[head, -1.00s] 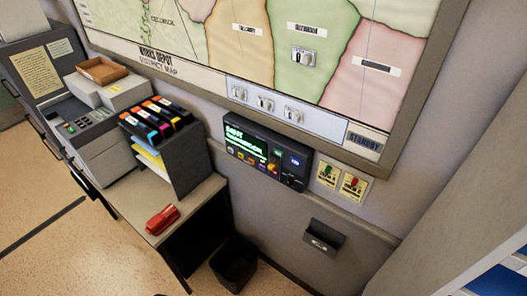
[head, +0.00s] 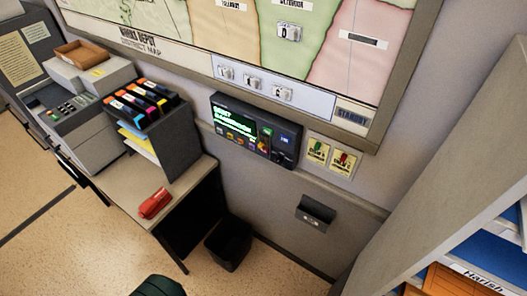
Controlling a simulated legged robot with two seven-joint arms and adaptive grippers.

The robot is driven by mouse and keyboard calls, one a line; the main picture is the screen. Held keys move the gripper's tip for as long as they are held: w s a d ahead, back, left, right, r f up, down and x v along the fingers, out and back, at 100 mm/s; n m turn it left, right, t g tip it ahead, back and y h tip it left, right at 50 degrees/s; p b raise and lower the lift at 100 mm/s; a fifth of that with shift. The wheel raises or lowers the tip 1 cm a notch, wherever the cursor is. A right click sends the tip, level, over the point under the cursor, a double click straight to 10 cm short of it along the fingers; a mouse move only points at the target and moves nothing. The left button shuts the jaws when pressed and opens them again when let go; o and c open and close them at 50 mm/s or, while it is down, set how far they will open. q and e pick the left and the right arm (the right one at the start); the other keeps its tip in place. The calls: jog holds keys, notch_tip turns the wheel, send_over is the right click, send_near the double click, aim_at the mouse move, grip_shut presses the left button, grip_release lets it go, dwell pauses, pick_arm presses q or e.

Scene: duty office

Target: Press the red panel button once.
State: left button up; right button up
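The dark wall panel (head: 256,131) is mounted below the map, near the middle of the head view. It has a green lit text display (head: 233,118), a row of small coloured buttons (head: 237,135) under it, a green-topped control and a small blue display on its right part. A red or orange spot (head: 263,145) shows near the lower middle of the panel; it is too small to tell whether it is the red button. Neither of my grippers is in view.
A desk (head: 133,182) at the left holds a red stapler (head: 155,203) and a file rack (head: 174,140). A black bin (head: 229,243) stands below the panel. Shelving (head: 455,190) rises at the right. A dark green rounded thing (head: 158,286), unidentified, shows at the bottom edge.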

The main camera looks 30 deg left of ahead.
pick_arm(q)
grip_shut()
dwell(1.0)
